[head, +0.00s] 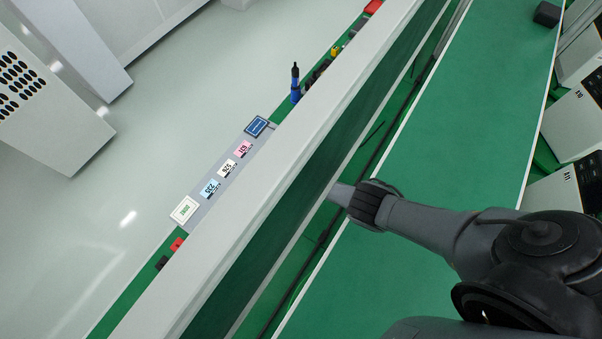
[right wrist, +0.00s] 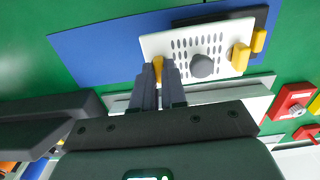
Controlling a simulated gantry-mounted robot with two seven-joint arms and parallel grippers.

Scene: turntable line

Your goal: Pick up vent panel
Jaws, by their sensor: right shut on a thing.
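The vent panel (right wrist: 160,43) is a white plate with rows of dark slots, a round grey knob and yellow tabs at its right edge, seen in the right wrist view. My right gripper (right wrist: 158,73) is shut on a yellow tab at the panel's near left edge. The panel lies over a blue sheet and a dark flat piece; I cannot tell whether it touches them. My left gripper is in neither view.
The long pale beam (head: 300,150) crosses the head view diagonally. Beyond it, a grey strip carries several labelled cards (head: 209,189). A red block with a knob (right wrist: 291,100) stands right of the panel on the green surface. The blue sheet (right wrist: 95,55) extends left.

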